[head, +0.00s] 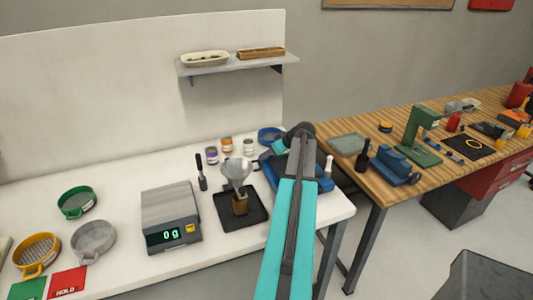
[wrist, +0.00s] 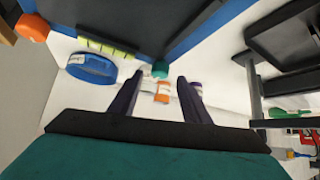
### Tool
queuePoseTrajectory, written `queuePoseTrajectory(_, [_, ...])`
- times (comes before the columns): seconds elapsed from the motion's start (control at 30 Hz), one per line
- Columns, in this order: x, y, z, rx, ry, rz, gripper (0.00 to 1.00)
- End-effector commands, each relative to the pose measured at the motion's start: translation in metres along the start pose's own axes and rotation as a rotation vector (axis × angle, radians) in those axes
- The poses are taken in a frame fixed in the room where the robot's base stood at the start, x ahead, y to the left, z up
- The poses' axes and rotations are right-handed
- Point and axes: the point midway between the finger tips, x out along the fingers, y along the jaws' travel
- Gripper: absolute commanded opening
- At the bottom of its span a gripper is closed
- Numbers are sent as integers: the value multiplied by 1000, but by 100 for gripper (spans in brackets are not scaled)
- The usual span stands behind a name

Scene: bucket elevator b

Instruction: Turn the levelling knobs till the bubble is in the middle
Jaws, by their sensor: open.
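A blue-edged device with a dark top (head: 268,172) stands at the right end of the white bench, partly behind my arm. In the wrist view its dark body and blue edge (wrist: 185,42) fill the top. A round teal knob (wrist: 160,70) shows at its edge, just beyond my fingertips, and an orange knob (wrist: 32,27) at the upper left. A yellow-green strip with dark marks (wrist: 106,46) lies between them; I cannot make out a bubble. My gripper (wrist: 160,88) is open and empty, apart from the teal knob. In the head view its fingers are hard to make out.
A scale reading 0 g (head: 170,218) and a funnel stand (head: 239,205) are left of my arm. Small jars (head: 226,144) and a blue dish (head: 270,134) stand behind. A wooden table (head: 385,190) with tools is at right. A shelf (head: 225,66) hangs above.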

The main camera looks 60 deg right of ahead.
Motion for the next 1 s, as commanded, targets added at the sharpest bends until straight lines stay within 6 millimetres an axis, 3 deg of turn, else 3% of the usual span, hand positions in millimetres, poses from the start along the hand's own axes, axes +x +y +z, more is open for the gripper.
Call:
queuePoseTrajectory(0.3, [25, 0, -1, 0, 0, 0, 43])
queuePoseTrajectory(0.67, [28, 1, 0, 1, 1, 1, 43])
queuePoseTrajectory(0.9, [28, 1, 0, 1, 0, 1, 6])
queuePoseTrajectory(1.0, [27, -2, 1, 2, 0, 1, 2])
